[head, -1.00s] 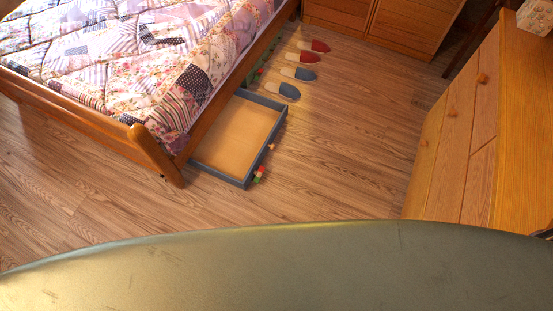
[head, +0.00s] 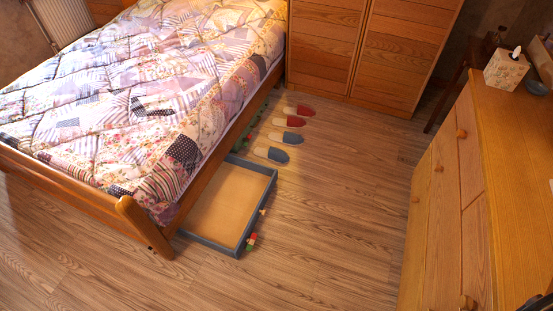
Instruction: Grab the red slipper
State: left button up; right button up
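Two red slippers lie on the wooden floor beside the bed. One red slipper (head: 305,111) is farthest back, close to the cabinet. The other red slipper (head: 292,121) lies just in front of it. Two blue-grey slippers, one (head: 292,137) behind the other (head: 277,155), lie nearer in the same row. Neither of my grippers can be made out in the head view.
An open grey-rimmed drawer (head: 249,228) sticks out from under the bed (head: 160,100), in front of the slippers. A wooden cabinet (head: 345,50) stands behind them. A dresser (head: 450,190) stands at the right with a tissue box (head: 506,68). The floor (head: 340,210) between is clear.

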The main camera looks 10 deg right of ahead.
aim_at(304, 112)
jog(key=i+l, duration=0.9)
jog(key=i+j+u, duration=0.05)
jog(key=i, duration=0.1)
